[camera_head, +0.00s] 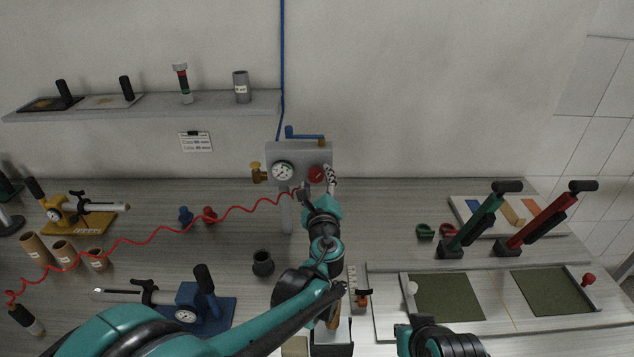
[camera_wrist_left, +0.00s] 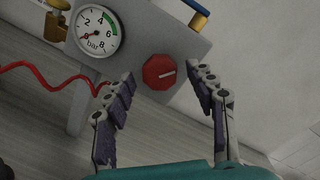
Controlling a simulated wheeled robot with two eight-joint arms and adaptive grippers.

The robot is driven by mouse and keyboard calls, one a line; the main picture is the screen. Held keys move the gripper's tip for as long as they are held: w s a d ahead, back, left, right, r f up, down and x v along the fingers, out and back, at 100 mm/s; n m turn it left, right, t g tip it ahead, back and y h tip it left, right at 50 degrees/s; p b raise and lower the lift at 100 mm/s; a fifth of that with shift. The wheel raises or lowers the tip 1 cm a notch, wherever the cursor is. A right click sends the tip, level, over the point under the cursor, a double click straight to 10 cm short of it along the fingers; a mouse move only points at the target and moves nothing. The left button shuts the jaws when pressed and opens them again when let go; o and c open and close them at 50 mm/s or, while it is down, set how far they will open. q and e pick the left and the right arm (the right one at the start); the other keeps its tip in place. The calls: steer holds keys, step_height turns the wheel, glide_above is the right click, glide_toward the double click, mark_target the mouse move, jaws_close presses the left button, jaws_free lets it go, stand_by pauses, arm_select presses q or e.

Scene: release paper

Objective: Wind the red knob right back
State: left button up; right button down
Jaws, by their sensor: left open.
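The red knob (camera_head: 316,173) sits on the front of a grey panel (camera_head: 298,152), to the right of a round bar gauge (camera_head: 283,172). In the left wrist view the red knob (camera_wrist_left: 159,72) is eight-sided with a white line that lies nearly level, slightly raised at its right end. My left gripper (camera_wrist_left: 163,88) is open, one finger on each side of the knob and both apart from it. In the head view my left gripper (camera_head: 318,183) is just below and in front of the knob. My right gripper is not clearly seen; part of my right arm shows at the bottom.
A red coiled hose (camera_head: 150,240) runs left from the panel. A brass valve (camera_head: 257,172) is on the panel's left and a blue lever (camera_head: 304,135) on top. A dark cup (camera_head: 263,263) stands below.

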arm_select(q)
steer(key=shift+w, duration=0.6)
steer(key=shift+c, duration=0.4)
steer(key=c, duration=1.1)
steer(key=shift+n, duration=0.3)
steer(key=n+p, duration=0.1)
steer(key=n, duration=0.1)
steer(key=shift+r+n, duration=0.1)
steer(key=shift+n, duration=0.2)
steer(key=shift+s+a+n+p, duration=0.1)
steer(key=shift+n+p, duration=0.25)
steer(key=shift+n, duration=1.05)
